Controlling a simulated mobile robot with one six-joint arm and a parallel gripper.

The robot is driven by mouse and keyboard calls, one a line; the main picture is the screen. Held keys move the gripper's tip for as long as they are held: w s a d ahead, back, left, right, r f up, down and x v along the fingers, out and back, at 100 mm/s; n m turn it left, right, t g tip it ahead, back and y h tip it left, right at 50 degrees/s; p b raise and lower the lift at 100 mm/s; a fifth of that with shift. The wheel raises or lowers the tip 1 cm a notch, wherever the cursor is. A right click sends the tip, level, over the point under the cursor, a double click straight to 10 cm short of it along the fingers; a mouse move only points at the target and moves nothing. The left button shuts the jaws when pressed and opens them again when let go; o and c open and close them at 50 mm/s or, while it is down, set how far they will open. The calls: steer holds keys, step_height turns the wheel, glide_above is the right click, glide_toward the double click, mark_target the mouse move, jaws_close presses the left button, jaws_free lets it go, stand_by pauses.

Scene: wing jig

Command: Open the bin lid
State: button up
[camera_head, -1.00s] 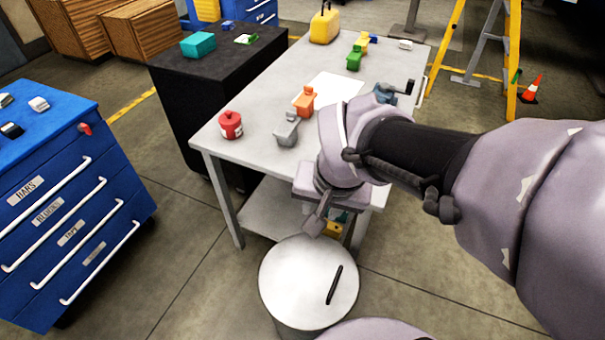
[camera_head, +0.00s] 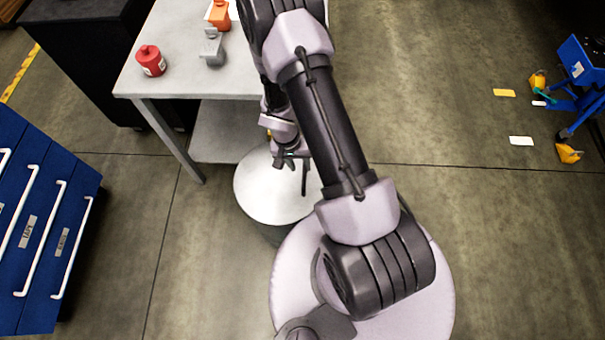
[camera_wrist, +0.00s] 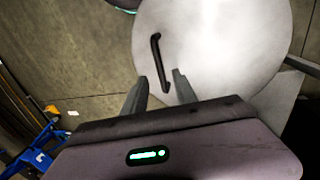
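The bin (camera_head: 272,235) stands on the floor, with its round pale grey lid (camera_head: 258,193) lying flat on top. A black bar handle (camera_head: 304,178) sits on the lid, partly behind my gripper in the head view. In the wrist view the lid (camera_wrist: 225,50) fills the upper right and the handle (camera_wrist: 157,60) runs down toward my fingers. My gripper (camera_wrist: 160,85) is open, its two fingers apart, with the handle's near end showing between or just beyond the tips. I cannot tell whether the fingers touch the handle. In the head view my gripper (camera_head: 290,160) is above the lid.
A grey table (camera_head: 190,80) with a red canister (camera_head: 151,60), a grey item (camera_head: 212,47) and an orange item (camera_head: 219,14) stands behind the bin. Blue drawers (camera_head: 45,230) are at left. A blue stand (camera_head: 585,75) is at far right. Floor right of the bin is mostly clear.

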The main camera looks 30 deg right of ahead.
steer(key=f, duration=0.1)
steer(key=f+b, duration=0.1)
steer(key=f, duration=0.1)
steer(key=d+f, duration=0.1)
steer(key=f, duration=0.1)
steer(key=shift+s+b, duration=0.25)
steer(key=shift+b, duration=0.15)
steer(key=shift+a, duration=0.1)
jaws_close()
stand_by(0.9)
